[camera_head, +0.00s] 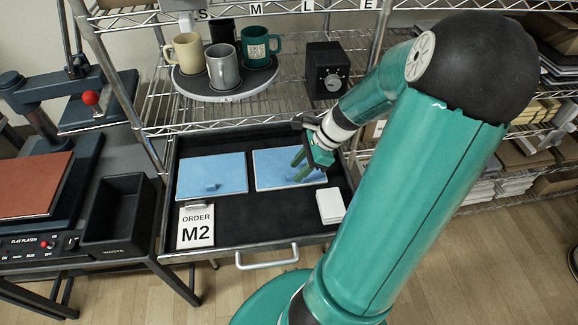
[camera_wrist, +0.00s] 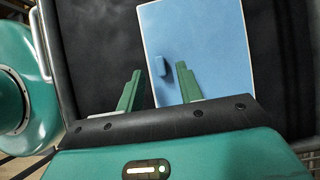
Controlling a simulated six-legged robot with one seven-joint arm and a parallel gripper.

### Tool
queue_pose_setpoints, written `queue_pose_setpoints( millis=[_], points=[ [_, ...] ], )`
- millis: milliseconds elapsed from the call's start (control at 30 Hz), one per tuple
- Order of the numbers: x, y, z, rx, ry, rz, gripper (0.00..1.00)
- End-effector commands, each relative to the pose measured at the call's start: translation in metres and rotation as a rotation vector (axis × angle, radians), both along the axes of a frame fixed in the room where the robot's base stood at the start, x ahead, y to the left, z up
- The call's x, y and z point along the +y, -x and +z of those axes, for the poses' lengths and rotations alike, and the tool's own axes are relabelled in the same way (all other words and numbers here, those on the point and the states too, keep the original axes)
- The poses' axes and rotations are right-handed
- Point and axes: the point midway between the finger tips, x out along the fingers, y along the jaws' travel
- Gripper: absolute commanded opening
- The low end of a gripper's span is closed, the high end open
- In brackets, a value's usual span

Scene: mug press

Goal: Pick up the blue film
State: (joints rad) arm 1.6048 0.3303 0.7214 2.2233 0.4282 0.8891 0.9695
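Two flat blue films lie side by side in the open black drawer. The left blue film (camera_head: 225,167) has a small raised blue tab (camera_head: 211,187) near its front edge. My gripper (camera_head: 297,167) is over the right blue film (camera_head: 268,172), and its green fingers hide part of that film. In the wrist view the blue film (camera_wrist: 205,45) has a small tab (camera_wrist: 160,67). My gripper's fingers (camera_wrist: 159,67) are open, one on each side of the tab in the picture. The gap in height between fingertips and film is unclear.
An order card marked M2 (camera_head: 195,227) and a white stack (camera_head: 330,206) lie at the drawer (camera_head: 260,218) front. A round tray (camera_head: 186,86) with several mugs stands on the shelf above, beside a black dial box (camera_head: 327,72). A press and black waste bin (camera_head: 117,215) stand left.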

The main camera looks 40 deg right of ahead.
Motion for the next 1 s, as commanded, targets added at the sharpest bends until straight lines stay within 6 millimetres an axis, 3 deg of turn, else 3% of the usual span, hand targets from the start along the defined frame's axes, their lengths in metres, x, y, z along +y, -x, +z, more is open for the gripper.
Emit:
queue_pose_setpoints(
  millis=[133,400,600,1000],
  points=[
    [0.009,-0.007,-0.016,0.000,-0.002,0.002,0.36],
    [0.010,-0.008,-0.020,0.000,0.001,-0.001,0.36],
    [0.010,-0.008,-0.019,0.000,0.001,-0.001,0.00],
    [0.010,-0.008,-0.019,0.000,0.001,-0.001,0.00]
  ],
)
